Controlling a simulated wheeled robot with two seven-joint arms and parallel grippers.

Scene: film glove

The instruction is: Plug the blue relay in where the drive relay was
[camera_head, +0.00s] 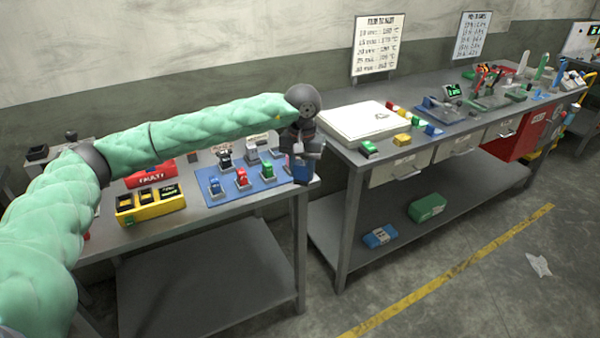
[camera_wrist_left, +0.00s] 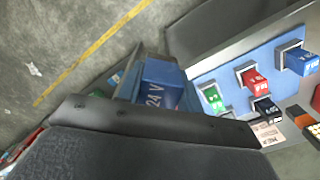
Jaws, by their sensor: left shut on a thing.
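My left gripper (camera_head: 302,156) is shut on a blue relay (camera_head: 301,174) and holds it by the right end of the near bench. In the left wrist view the held blue relay (camera_wrist_left: 160,86) shows "24 V" lettering. A blue board (camera_head: 250,189) on the bench carries several sockets. On it stand another blue relay (camera_head: 215,187), a red relay (camera_head: 241,178), a green relay (camera_head: 267,170) and a black relay (camera_head: 225,157). The left wrist view shows these blue (camera_wrist_left: 301,61), red (camera_wrist_left: 254,82) and green (camera_wrist_left: 211,99) relays. I cannot tell which socket is empty.
A yellow box (camera_head: 150,208) with dark slots and a red "FAULT" box (camera_head: 152,174) stand left of the board. A longer workbench (camera_head: 345,158) with a white box (camera_head: 357,120) and small parts stands to the right. The floor in front is mostly clear.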

